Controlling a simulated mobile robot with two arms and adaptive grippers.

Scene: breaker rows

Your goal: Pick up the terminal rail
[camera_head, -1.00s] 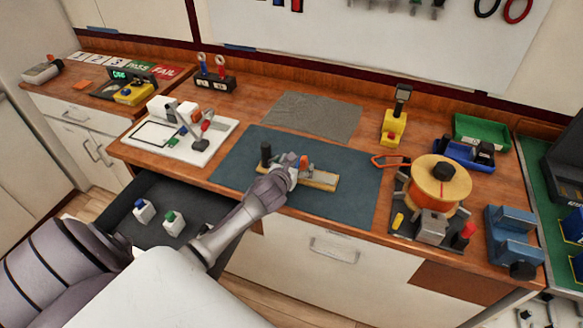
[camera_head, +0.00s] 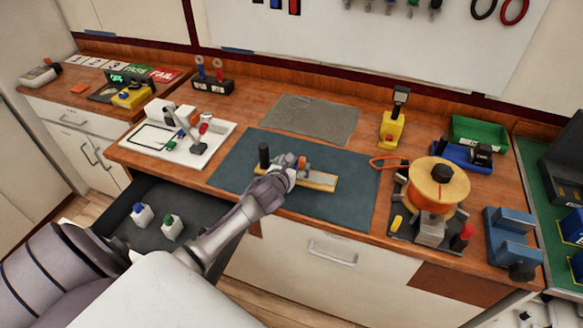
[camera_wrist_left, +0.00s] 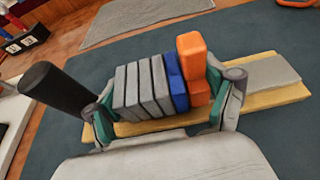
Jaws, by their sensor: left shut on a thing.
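The terminal rail (camera_head: 318,181) is a long pale yellow bar on the dark blue-grey mat (camera_head: 228,167). In the left wrist view the rail (camera_wrist_left: 287,95) carries a row of grey blocks (camera_wrist_left: 144,87), blue blocks (camera_wrist_left: 176,84) and an orange block (camera_wrist_left: 194,68). A grey plate lies on its right end. My left gripper (camera_head: 284,172) is over the rail. In the left wrist view its fingers (camera_wrist_left: 165,112) stand at both ends of the block row, green pads inward, shut on it. A black upright post (camera_wrist_left: 55,86) stands just left of the fingers. My right gripper is not seen.
A white board (camera_head: 160,136) with small parts lies left of the mat. An orange spool (camera_head: 436,184) and a yellow tool (camera_head: 393,128) stand to the right. An open drawer (camera_head: 185,205) with two small bottles is below the left edge. The mat's right part is clear.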

